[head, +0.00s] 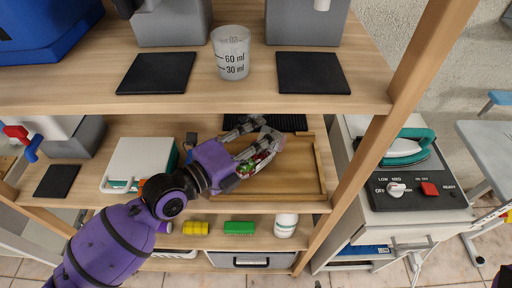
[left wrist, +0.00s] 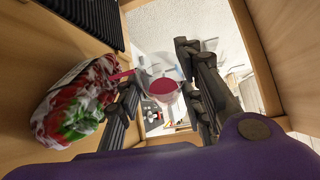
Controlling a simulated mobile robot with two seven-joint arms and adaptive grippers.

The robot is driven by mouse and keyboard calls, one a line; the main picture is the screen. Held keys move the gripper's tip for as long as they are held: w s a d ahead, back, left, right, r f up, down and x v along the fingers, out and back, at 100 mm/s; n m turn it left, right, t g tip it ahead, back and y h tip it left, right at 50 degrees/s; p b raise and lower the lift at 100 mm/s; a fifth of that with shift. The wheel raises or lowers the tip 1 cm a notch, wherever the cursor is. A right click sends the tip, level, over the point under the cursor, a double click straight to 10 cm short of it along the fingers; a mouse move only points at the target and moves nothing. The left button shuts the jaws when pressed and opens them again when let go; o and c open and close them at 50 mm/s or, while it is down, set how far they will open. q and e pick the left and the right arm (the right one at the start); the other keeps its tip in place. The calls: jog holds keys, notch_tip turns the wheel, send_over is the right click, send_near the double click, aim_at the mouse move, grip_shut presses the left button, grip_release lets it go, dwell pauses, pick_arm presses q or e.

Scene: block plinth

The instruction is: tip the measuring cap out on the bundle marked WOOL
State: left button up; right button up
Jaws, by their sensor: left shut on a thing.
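My left gripper (head: 262,134) reaches over the wooden tray (head: 322,170) on the middle shelf. In the left wrist view its fingers (left wrist: 165,88) are shut on a small clear cup with pink in it, seemingly the measuring cap (left wrist: 164,86). I cannot tell how far it is tilted. A crumpled bundle in red, green and white (left wrist: 72,105) lies beside the left finger. In the head view, the bundle (head: 250,164) shows partly behind the gripper. No WOOL mark is readable on it. My right gripper is not in view.
A measuring cup (head: 231,58) marked 30 and 60 ml stands on the upper shelf, between two black pads. The wooden post (head: 385,130) rises right of the tray. A white bottle (head: 286,225) stands below. The tray's right part is bare.

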pick_arm(q)
jog(key=shift+d, duration=0.1)
jog(key=shift+s, duration=0.1)
dwell(0.4)
jog(key=shift+b, duration=0.3)
jog(key=shift+n, duration=0.3)
jog(key=shift+b, duration=0.3)
